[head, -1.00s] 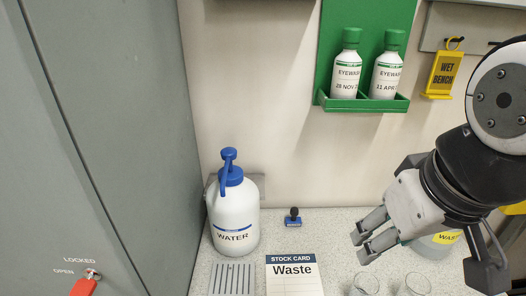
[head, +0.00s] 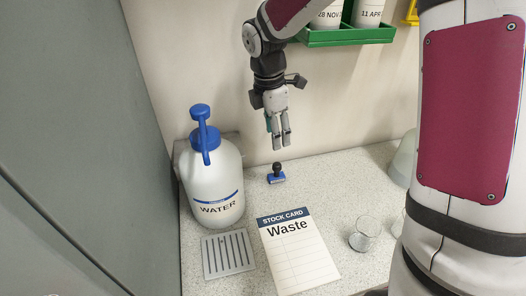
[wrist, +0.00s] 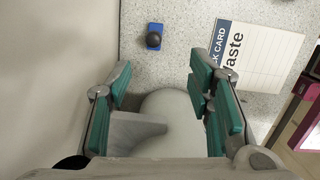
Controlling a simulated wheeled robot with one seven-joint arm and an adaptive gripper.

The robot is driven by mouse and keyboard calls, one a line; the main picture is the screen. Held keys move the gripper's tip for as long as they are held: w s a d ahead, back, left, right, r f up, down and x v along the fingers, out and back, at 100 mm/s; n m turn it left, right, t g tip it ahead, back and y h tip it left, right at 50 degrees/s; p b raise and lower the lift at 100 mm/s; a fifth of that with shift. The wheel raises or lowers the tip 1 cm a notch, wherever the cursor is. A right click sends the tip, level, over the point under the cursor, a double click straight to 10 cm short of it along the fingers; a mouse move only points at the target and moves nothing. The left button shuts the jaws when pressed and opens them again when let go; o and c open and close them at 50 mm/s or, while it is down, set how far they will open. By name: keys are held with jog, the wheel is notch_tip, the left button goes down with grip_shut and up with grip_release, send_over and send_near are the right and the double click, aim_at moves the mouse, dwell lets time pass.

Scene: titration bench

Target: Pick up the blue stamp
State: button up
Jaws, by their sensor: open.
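The blue stamp (head: 276,177) has a blue base and a dark round knob. It stands upright on the speckled bench near the back wall, right of the water bottle. My gripper (head: 282,146) points down above the stamp, apart from it, with nothing between its fingers. In the wrist view the stamp (wrist: 154,37) lies beyond the fingertips, near the top middle. There my gripper (wrist: 160,80) is open, with its green-padded fingers wide apart.
The white water bottle (head: 212,175) with a blue pump stands left of the stamp. A stock card (head: 297,255) and a slotted grey plate (head: 228,254) lie in front. Glass beakers (head: 364,235) stand at right. A green wall rack (head: 345,37) hangs above. Bench right of the stamp is clear.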

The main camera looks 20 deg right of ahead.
aim_at(277, 164)
jog(key=shift+n, duration=0.4)
jog(key=f, duration=0.5)
jog(key=w+d+f+b, duration=0.1)
jog(key=f, duration=0.9)
jog(key=shift+w+d+f, duration=0.15)
jog(key=shift+w+d, duration=0.1)
jog(key=shift+c, duration=0.4)
grip_shut()
